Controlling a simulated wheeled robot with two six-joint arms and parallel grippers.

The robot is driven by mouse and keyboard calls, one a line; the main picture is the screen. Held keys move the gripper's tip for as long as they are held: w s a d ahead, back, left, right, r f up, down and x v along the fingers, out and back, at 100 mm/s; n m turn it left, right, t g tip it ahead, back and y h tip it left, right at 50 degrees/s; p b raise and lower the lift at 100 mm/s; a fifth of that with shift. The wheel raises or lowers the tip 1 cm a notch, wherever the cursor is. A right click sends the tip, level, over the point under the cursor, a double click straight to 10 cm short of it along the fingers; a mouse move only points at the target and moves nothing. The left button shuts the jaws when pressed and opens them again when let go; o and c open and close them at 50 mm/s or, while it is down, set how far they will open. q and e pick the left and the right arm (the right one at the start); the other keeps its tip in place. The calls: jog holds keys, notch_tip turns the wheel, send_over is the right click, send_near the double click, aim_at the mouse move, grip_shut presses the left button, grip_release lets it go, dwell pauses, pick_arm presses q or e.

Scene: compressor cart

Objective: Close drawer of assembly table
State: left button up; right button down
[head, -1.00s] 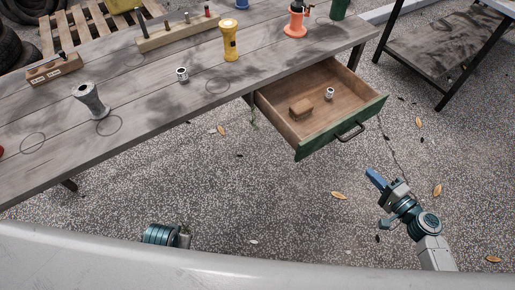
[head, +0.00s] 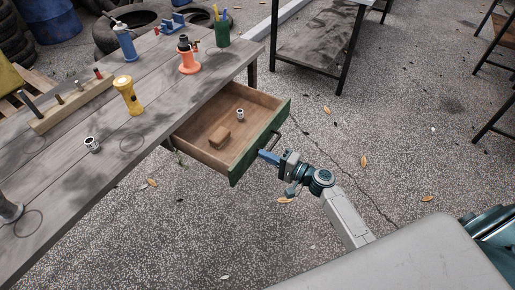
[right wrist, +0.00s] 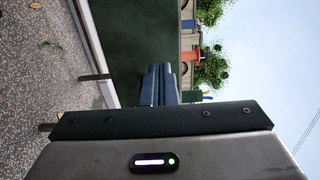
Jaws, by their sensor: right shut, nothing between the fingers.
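The assembly table's drawer (head: 195,149) stands pulled out from under the table top in the head view. Its green front (head: 241,170) has a dark handle (head: 279,138). My left gripper is out of view.
The wooden table top (head: 60,190) carries a yellow flashlight (head: 128,95), an orange jack-like tool (head: 188,57) and a rack of pegs (head: 75,103). A dark metal-legged table (head: 318,45) stands behind. The paved floor in front of the drawer is open.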

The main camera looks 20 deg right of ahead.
aim_at(220, 135)
jog(key=shift+p+x, duration=0.45)
jog(key=shift+x, duration=1.3)
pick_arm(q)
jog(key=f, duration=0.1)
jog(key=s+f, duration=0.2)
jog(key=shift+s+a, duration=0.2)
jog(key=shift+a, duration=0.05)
pick_arm(e)
jog(key=shift+w+a, duration=0.1)
jog(key=shift+a, duration=0.05)
